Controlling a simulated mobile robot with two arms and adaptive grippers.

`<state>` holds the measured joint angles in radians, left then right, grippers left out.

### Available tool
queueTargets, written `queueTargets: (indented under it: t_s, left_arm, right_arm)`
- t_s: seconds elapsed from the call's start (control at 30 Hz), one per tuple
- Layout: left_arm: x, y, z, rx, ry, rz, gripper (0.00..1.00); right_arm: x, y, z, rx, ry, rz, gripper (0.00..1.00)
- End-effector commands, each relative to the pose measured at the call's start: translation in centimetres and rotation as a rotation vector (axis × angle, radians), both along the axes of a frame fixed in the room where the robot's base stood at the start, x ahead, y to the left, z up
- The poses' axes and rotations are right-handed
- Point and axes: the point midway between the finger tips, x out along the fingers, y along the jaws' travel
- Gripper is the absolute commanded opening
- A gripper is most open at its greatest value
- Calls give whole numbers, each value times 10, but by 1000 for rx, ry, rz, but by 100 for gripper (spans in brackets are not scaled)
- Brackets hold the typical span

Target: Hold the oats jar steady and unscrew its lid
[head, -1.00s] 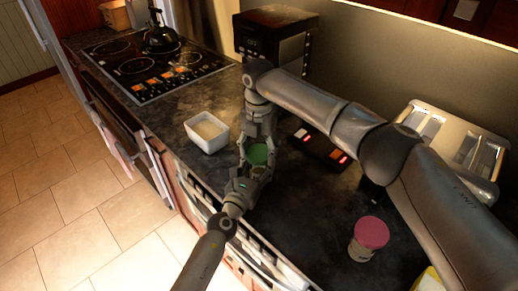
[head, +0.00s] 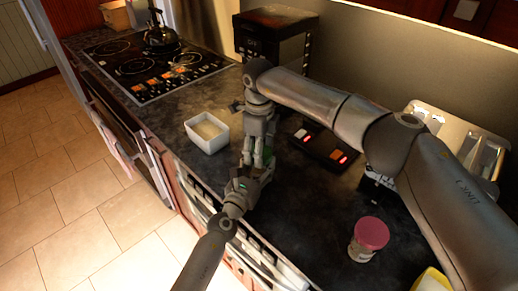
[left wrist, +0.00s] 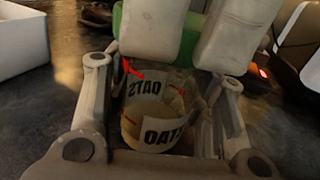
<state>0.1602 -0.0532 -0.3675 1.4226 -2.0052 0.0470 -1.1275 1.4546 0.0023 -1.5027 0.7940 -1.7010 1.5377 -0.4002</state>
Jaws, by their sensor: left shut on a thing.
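The oats jar (left wrist: 155,110) is see-through, with an OATS label, and stands upright in the left wrist view. My left gripper (head: 255,170) is shut around its body. The jar's green lid (left wrist: 189,42) shows in part at the top of that view, behind and between the pale finger pads of my right gripper (left wrist: 193,30). In the head view my right gripper (head: 259,153) points down over the jar and hides jar and lid. The pads are at the lid, but I cannot tell whether they are pressed on it.
A white square bowl (head: 207,132) stands left of the grippers. A dark scale-like device with red lights (head: 325,148) lies to the right. A jar with a pink lid (head: 369,238) stands at the front right. A cooktop (head: 150,65) and a black appliance (head: 275,35) are farther back.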

Motion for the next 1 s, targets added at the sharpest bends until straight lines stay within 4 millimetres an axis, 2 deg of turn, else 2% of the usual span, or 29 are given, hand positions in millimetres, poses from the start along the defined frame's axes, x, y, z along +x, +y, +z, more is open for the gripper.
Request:
queueTargets:
  t_s: [0.8, 1.0]
  left_arm:
    - [-1, -1, -1, 0, 1, -2, 0]
    - [-1, -1, -1, 0, 1, -2, 0]
  right_arm:
    - [1, -1, 1, -3, -3, 1278, 31]
    - [1, -1, 1, -2, -3, 1520, 31]
